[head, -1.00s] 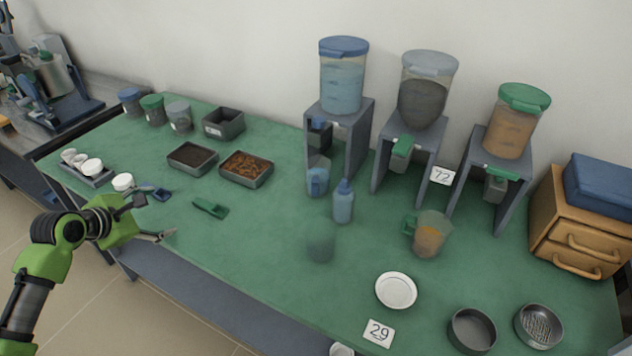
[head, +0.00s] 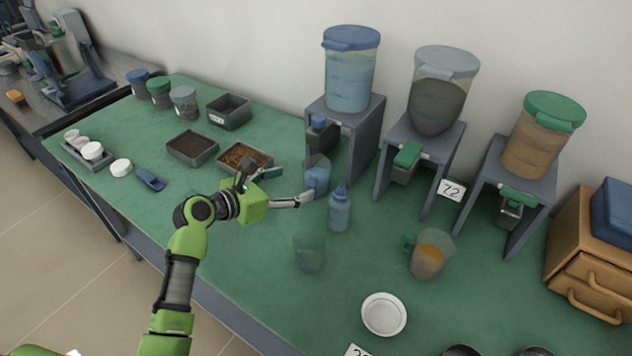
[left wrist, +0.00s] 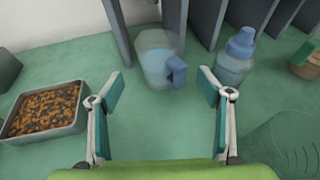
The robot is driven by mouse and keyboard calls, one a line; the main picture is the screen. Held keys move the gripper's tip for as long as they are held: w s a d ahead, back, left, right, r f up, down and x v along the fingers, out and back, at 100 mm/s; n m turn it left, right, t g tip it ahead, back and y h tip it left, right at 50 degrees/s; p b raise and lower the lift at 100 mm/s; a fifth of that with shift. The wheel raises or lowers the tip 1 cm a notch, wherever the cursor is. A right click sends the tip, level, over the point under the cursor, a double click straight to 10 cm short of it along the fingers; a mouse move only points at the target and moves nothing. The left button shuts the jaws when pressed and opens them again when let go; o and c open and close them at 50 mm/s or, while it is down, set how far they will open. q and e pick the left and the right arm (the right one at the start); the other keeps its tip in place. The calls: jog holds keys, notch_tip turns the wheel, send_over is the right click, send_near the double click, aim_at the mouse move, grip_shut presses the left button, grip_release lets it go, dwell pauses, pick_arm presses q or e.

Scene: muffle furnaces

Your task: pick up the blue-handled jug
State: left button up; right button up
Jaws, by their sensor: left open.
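The blue-handled jug (head: 317,177) is a clear jug with bluish contents. It stands upright on the green bench in front of the blue-lidded dispenser. In the left wrist view the jug (left wrist: 157,58) is ahead, its blue handle turned toward the right front. My left gripper (head: 291,187) is open and empty, just left of the jug in the head view. In the left wrist view its two fingers (left wrist: 159,94) are spread wide, with the jug beyond the tips and roughly between them. My right gripper does not show.
A blue bottle (head: 340,209) stands right of the jug, close by. A faint clear container (head: 309,251) stands in front. A tray of brown pieces (left wrist: 46,110) lies to the left. The dispenser stand (head: 366,141) rises behind. A green-handled jug (head: 431,255) stands farther right.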

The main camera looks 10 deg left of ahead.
aim_at(306, 172)
pick_arm(q)
jog(key=x, duration=0.3)
jog(key=shift+w+d+f, duration=0.1)
jog(key=shift+w+d, duration=0.1)
jog(key=shift+w, duration=0.15)
jog(key=x, duration=0.4)
jog(key=shift+w+d, duration=0.15)
jog(key=shift+w, duration=0.3)
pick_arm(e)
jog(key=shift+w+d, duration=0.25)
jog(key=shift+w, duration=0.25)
pick_arm(q)
jog(key=c, duration=2)
jog(key=shift+r, duration=0.8)
notch_tip(306, 172, up, 2)
jog(key=shift+r, duration=0.1)
jog(key=s+a, duration=0.3)
jog(key=s, duration=0.2)
jog(key=s+a, duration=0.3)
jog(key=s, duration=0.2)
jog(key=s+a, duration=0.4)
jog(key=s, duration=0.1)
jog(key=shift+b, duration=0.35)
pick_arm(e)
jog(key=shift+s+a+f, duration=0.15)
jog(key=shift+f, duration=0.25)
